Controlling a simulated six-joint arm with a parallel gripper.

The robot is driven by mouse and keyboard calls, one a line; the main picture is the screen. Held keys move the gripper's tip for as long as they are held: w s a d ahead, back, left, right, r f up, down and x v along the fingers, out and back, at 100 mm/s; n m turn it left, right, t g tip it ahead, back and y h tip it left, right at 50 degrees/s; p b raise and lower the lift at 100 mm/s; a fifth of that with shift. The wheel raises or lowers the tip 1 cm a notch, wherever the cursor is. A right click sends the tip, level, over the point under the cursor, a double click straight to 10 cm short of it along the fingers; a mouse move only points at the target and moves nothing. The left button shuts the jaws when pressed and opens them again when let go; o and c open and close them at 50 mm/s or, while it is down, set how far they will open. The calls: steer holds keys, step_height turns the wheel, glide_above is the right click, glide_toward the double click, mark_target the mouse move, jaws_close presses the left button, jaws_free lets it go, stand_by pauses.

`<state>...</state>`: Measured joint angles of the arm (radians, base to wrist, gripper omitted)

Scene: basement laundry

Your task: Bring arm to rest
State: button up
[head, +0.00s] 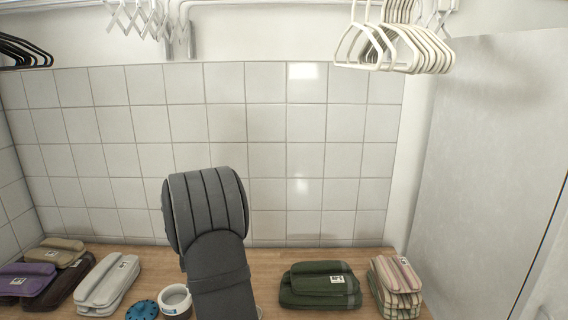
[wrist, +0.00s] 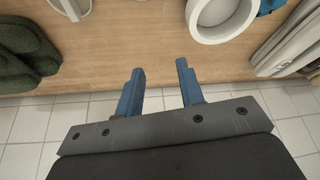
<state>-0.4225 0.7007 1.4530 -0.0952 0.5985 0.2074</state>
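My gripper (wrist: 160,68) shows in the wrist view with its two blue fingers apart and nothing between them. It is over the front edge of the wooden counter (wrist: 125,45), with floor tiles (wrist: 30,125) below. In the head view my dark grey arm rises in the middle and the gripper itself is hidden.
An open white jar (head: 175,301) stands beside a blue lid (head: 143,309). Grey folded towels (head: 108,284) and purple ones (head: 26,279) lie left, green (head: 318,285) and striped ones (head: 396,287) right. White hangers (head: 400,45) hang above. Bare wood lies before the tiled wall.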

steer(key=a+f, duration=0.3)
steer(key=a, duration=0.2)
steer(key=shift+a+f, duration=0.4)
steer(key=o, duration=1.3)
steer(key=shift+c, duration=0.2)
steer(key=shift+o, duration=0.9)
steer(key=shift+f, duration=0.25)
steer(key=shift+s+a+f+n+t+y, duration=0.25)
steer(key=shift+f+n+t+y, duration=0.1)
steer(key=shift+f+t+y, duration=0.2)
steer(key=shift+s+a+f+n+t+y, duration=0.25)
steer(key=shift+f+n+t+y, duration=0.15)
steer(key=shift+f+y, duration=0.2)
steer(key=s+d+f+t+y, duration=0.1)
steer(key=s+d+f+t, duration=0.15)
steer(key=s+d, duration=0.6)
steer(key=s+d+f+t, duration=0.2)
steer(key=s+d+t, duration=0.1)
steer(key=s+d, duration=0.55)
steer(key=x, duration=0.3)
steer(key=a+x, duration=0.1)
steer(key=x, duration=0.2)
steer(key=a+x, duration=0.1)
steer(key=x, duration=0.2)
steer(key=shift+s+r, duration=0.1)
steer(key=shift+r, duration=0.05)
